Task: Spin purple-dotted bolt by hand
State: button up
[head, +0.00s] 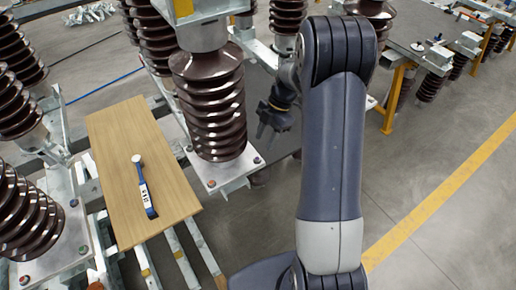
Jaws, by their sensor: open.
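My gripper (272,121) is dark and sits behind my arm, just right of the middle brown insulator (213,105). Its jaws look open and empty, though they are small here. The insulator's grey base plate (228,174) lies below and left of the gripper. This plate carries a bolt with a reddish mark (211,184) at its front corner and a bolt with a bluish or dark mark (257,160) at its right corner. I cannot make out a clearly purple dot on any bolt. The insulator hides part of the plate's far side.
A wooden board (120,135) lies left of the plate, with a blue-handled wrench (146,197) on it. More insulators stand left and behind. Another base plate with bolts (60,240) is at lower left. A grey table (425,35) stands at back right. The right floor is open.

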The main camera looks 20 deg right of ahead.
aim_at(257, 158)
jog(key=p+x, duration=0.1)
jog(key=x, duration=0.5)
jog(key=shift+a+f, duration=0.1)
jog(key=shift+f, duration=0.2)
grip_shut()
